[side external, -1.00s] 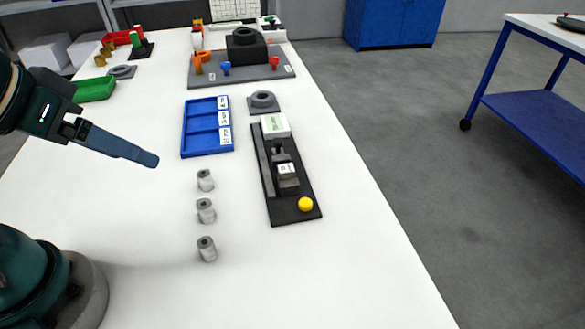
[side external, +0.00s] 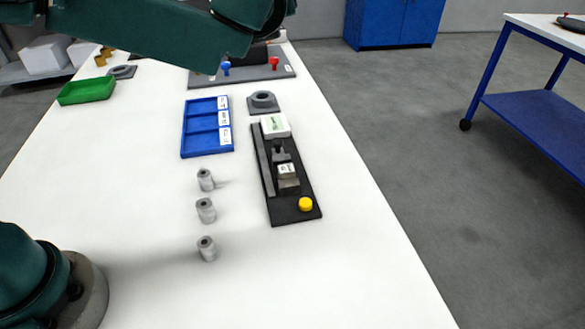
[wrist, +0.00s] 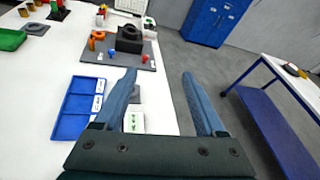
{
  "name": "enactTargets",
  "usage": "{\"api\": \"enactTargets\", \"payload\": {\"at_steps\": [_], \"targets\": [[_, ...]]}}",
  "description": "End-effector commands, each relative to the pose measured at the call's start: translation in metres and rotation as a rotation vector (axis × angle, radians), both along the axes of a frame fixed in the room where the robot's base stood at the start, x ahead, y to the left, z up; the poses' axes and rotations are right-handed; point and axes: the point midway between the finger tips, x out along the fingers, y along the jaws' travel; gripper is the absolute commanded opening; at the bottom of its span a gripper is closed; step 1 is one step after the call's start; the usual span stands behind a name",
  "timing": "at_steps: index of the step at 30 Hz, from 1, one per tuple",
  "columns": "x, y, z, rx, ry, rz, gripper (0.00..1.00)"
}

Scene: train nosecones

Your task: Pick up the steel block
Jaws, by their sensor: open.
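No block is marked as steel, so I cannot tell which is meant. In the side view, a grey block with a white label (side external: 288,178) sits in a black fixture (side external: 291,212). Several small metal cylinders stand upright on the table; the nearest cylinder (side external: 207,250) is closest to the front. A grey ring-topped block (side external: 263,101) stands behind the fixture. My gripper (wrist: 158,74) is open and empty in the wrist view, with its fingers spread above the table's right edge. The side view shows my arm across the top left, but its fingers are out of frame.
A blue three-slot tray (side external: 182,140) lies left of the fixture. A green tray (side external: 86,90) is at the far left. A yellow button (side external: 305,204) and a white labelled box (side external: 275,125) sit on the fixture. A blue cart (side external: 530,110) stands at right.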

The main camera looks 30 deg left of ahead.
Motion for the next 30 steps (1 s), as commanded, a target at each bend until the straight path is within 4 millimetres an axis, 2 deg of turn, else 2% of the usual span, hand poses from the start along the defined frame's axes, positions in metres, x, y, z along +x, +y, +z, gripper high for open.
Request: {"api": "enactTargets", "payload": {"at_steps": [1,6,9,13,16,20,30], "targets": [[-0.003,-0.012,-0.027,-0.034,0.020,0.052,0.72],[-0.033,-0.042,-0.108,-0.088,0.075,0.229,0.72],[-0.056,-0.060,-0.152,-0.052,0.123,0.274,0.72],[-0.078,-0.083,-0.198,0.022,0.191,0.243,0.72],[-0.089,-0.095,-0.219,0.075,0.218,0.200,0.72],[-0.095,-0.102,-0.230,0.109,0.230,0.170,0.72],[-0.070,-0.077,-0.243,0.106,0.229,0.168,0.72]]}}
